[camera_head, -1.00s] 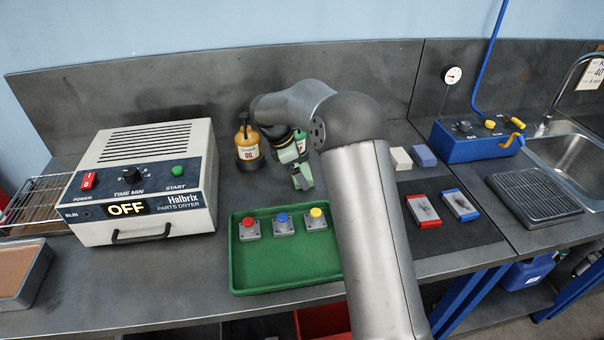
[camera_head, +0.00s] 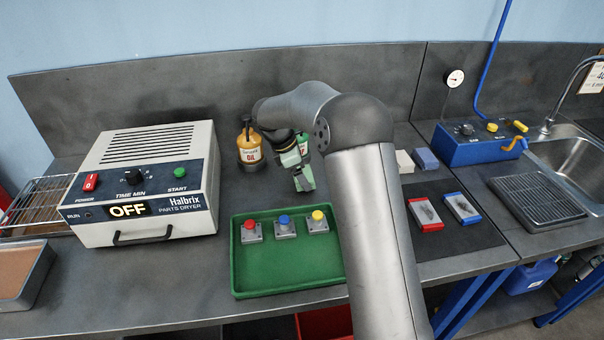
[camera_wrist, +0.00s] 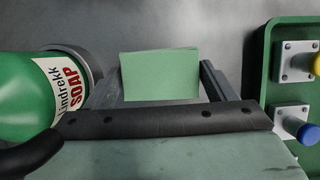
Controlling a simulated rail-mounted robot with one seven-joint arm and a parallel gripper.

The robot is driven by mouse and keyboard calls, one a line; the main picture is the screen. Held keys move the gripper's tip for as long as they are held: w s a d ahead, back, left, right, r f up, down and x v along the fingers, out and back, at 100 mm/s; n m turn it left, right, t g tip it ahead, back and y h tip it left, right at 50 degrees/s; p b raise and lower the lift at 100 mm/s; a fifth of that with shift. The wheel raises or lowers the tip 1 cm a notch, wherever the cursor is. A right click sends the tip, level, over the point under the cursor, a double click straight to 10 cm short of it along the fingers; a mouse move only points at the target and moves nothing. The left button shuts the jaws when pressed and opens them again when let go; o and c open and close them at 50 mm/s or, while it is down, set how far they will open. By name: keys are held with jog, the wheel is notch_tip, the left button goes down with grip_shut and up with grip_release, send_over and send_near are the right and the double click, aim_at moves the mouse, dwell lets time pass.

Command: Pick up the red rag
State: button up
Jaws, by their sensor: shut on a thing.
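I see no plain red rag in either view. A flat piece with red edges and a smudged grey middle (camera_head: 425,214) lies on the dark mat (camera_head: 465,240) at right. My gripper (camera_head: 303,180) is left of it, behind the green tray. In the wrist view, a plain light green piece (camera_wrist: 160,75) sits between the two grey fingers, and my gripper (camera_wrist: 162,85) is shut on it. Whether this piece touches the bench is unclear.
A green soap bottle (camera_wrist: 30,97) is close beside my gripper, with an oil bottle (camera_head: 249,148) left of it. The green tray (camera_head: 285,278) holds red, blue and yellow buttons. A blue-edged piece (camera_head: 462,208) lies on the mat. The dryer (camera_head: 145,190) stands left.

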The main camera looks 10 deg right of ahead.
jog(key=s+a+r+b, duration=0.1)
jog(key=s+a+r, duration=0.1)
jog(key=s, duration=0.4)
jog(key=s+a+r+b, duration=0.1)
jog(key=s+r, duration=0.4)
jog(key=s, duration=0.1)
jog(key=shift+s+a, duration=0.3)
jog(key=shift+a, duration=0.05)
jog(key=shift+o, duration=0.8)
jog(key=shift+d+r, duration=0.1)
